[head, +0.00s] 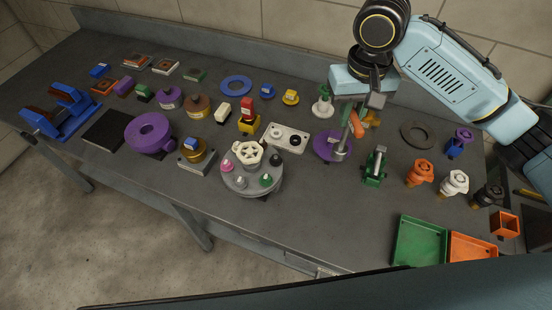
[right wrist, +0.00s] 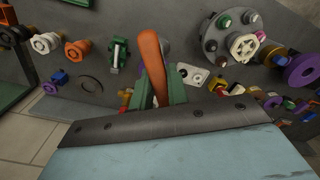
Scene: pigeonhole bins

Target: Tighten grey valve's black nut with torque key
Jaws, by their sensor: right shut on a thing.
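The grey valve (head: 238,182) is a round grey flange with a white handwheel and pink, white, green and black nuts. Its black nut (head: 276,159) is at the right rim; in the right wrist view the black nut (right wrist: 211,45) is on the flange's left side. My right gripper (head: 352,114) is shut on the torque key's orange handle (right wrist: 149,52). The key's grey metal end (head: 340,150) points down over a purple disc (head: 323,145); contact there cannot be told. The key is to the right of the valve and apart from it. My left gripper is not in view.
A pale plate with round fittings (head: 287,137) lies between valve and key. A green clamp-like part (head: 375,168) stands right of the key. Green (head: 420,243) and orange (head: 472,248) trays are at the front right. Bare table lies in front of the valve.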

